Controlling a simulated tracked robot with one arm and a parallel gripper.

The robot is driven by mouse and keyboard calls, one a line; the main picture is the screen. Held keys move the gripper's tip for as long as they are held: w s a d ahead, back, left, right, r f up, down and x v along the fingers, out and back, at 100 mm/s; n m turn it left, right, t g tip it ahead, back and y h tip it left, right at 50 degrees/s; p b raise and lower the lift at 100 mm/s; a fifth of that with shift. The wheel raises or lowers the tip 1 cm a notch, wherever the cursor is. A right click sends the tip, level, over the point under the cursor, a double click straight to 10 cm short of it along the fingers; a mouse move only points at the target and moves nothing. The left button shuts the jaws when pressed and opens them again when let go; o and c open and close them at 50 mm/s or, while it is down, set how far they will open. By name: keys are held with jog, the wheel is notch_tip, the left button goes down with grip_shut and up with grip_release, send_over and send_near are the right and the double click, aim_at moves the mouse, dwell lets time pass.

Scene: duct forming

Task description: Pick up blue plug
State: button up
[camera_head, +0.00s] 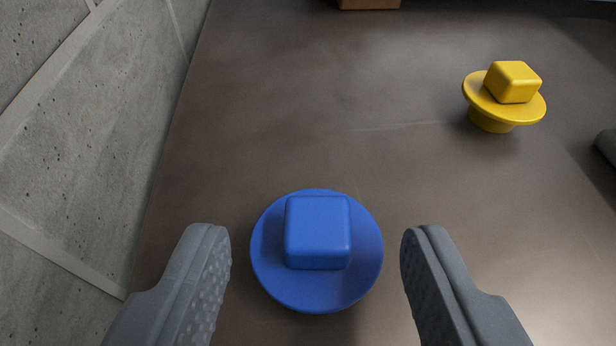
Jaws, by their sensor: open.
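The blue plug (318,285) lies on the brown-grey floor at the lower middle of the head camera view. It has a round flange with a square, rounded knob on top. My gripper (316,250) is open, with one grey textured finger on each side of the plug. Gaps show between both fingers and the flange, so I see no contact in the picture. The height of the fingers over the floor is hard to tell. The underside of the plug is hidden.
A yellow plug (505,100) with a square knob stands at the upper right. A grey speckled concrete wall (90,130) runs along the left. A brown block (368,4) shows at the top edge, and a dark grey object (607,145) at the right edge. The floor between is clear.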

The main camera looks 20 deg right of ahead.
aim_at(312, 224)
jog(key=shift+r+b+x, duration=0.15)
jog(key=shift+b+x, duration=0.05)
jog(key=shift+x, duration=1.25)
jog(key=shift+r+b+x, duration=0.1)
jog(key=shift+b+x, duration=0.1)
jog(key=shift+x, duration=1.25)
jog(key=shift+w, duration=0.1)
grip_shut()
